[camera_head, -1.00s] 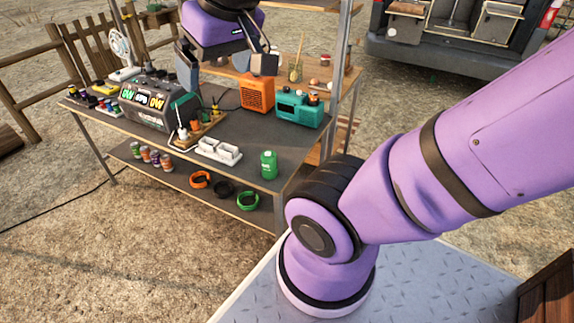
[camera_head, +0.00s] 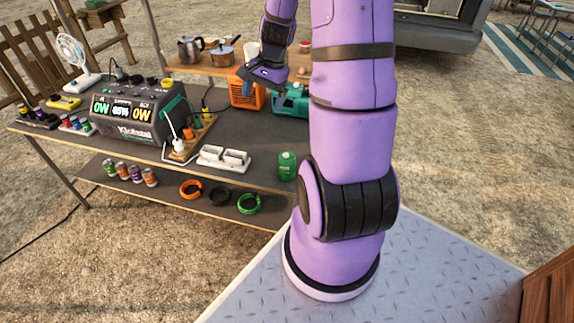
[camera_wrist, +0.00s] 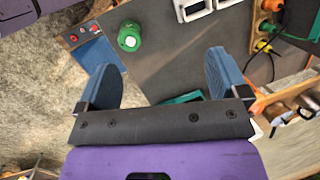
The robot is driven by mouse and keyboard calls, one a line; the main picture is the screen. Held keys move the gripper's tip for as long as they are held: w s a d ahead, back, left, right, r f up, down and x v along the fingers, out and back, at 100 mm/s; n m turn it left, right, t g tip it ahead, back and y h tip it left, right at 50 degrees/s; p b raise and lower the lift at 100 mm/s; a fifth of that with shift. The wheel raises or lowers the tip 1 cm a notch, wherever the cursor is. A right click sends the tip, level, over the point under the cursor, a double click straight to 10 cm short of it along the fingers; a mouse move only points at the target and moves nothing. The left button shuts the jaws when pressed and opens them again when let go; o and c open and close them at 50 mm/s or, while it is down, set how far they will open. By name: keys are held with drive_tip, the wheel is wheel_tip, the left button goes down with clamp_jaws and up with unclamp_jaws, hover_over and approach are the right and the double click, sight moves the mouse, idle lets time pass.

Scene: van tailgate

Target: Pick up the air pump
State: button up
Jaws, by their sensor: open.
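No thing is plainly marked as the air pump. A teal device (camera_head: 291,101) on the workbench may be it, but I cannot tell for sure. It is partly hidden behind my arm in the head view, and a teal edge (camera_wrist: 184,97) shows between the fingers in the wrist view. My gripper (camera_wrist: 162,70) is open and empty, its two blue fingers wide apart above the bench. In the head view my gripper (camera_head: 262,82) hangs near the teal device and in front of an orange box with a grille (camera_head: 246,92).
A green canister (camera_head: 287,166) stands near the workbench's front edge (camera_head: 190,172). White trays (camera_head: 223,158), a power strip (camera_head: 187,145) and a power station (camera_head: 130,116) stand to its left. Pots (camera_head: 225,54) stand on a shelf behind. The bench between trays and canister is bare.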

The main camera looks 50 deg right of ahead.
sight(289, 155)
drive_tip(key=s+d+f+m, duration=0.1)
drive_tip(key=d+f+m, duration=0.1)
drive_tip(key=f, duration=0.5)
drive_tip(key=s+d+f+m+y, duration=0.1)
drive_tip(key=s+d+f+m, duration=0.1)
drive_tip(key=f, duration=0.5)
drive_tip(key=s+d+f+m, duration=0.2)
drive_tip(key=d+f+m, duration=0.1)
drive_tip(key=f, duration=0.4)
drive_tip(key=shift+y, duration=0.3)
drive_tip(key=shift+w+x, duration=0.1)
drive_tip(key=shift+x, duration=1.45)
drive_tip(key=shift+w+x, duration=0.15)
drive_tip(key=shift+x, duration=1.35)
drive_tip(key=shift+c, duration=0.4)
drive_tip(key=c, duration=1.1)
